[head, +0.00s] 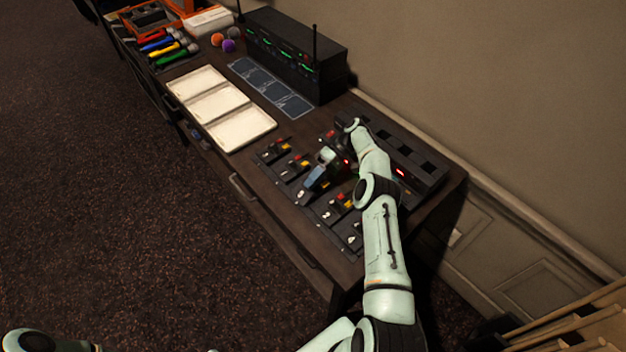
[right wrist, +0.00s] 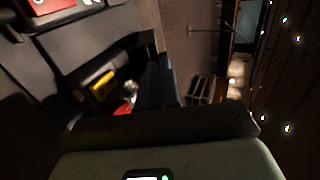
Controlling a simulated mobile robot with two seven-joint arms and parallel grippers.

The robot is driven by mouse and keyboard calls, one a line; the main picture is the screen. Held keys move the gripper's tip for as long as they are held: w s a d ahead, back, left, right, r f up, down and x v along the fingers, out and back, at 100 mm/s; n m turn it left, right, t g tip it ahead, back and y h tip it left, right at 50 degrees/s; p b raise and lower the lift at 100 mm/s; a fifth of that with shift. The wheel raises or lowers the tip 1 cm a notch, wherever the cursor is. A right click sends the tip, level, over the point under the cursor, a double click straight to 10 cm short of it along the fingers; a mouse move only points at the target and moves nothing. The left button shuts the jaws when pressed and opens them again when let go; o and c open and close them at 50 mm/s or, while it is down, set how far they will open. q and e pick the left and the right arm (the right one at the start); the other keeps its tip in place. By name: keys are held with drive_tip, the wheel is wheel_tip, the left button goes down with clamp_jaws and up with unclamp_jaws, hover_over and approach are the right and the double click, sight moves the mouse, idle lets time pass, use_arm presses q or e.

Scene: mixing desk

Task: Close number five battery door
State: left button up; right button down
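A row of black battery-powered packs with white numbers (head: 327,213) lies on the desk, with red and yellow parts on them. I cannot make out which one is number five, nor its door; my arm covers part of the row. My right gripper (head: 315,179) is low over the middle of the row, pointing down to the left. Its dark fingers (right wrist: 158,86) look closed together, with nothing seen between them. In the right wrist view, a yellow part (right wrist: 103,85) is just left of the fingers. I cannot tell whether they touch a pack. My left gripper is out of view.
A black slotted charger rack (head: 425,165) stands behind the packs, by the wall. White trays (head: 220,105) and a black receiver rack with antennas (head: 290,55) are farther left. Coloured microphones (head: 165,45) lie beyond them. The floor in front is clear.

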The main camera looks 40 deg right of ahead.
idle(0.7)
drive_tip(key=c, duration=1.2)
unclamp_jaws()
drive_tip(key=shift+r, duration=0.1)
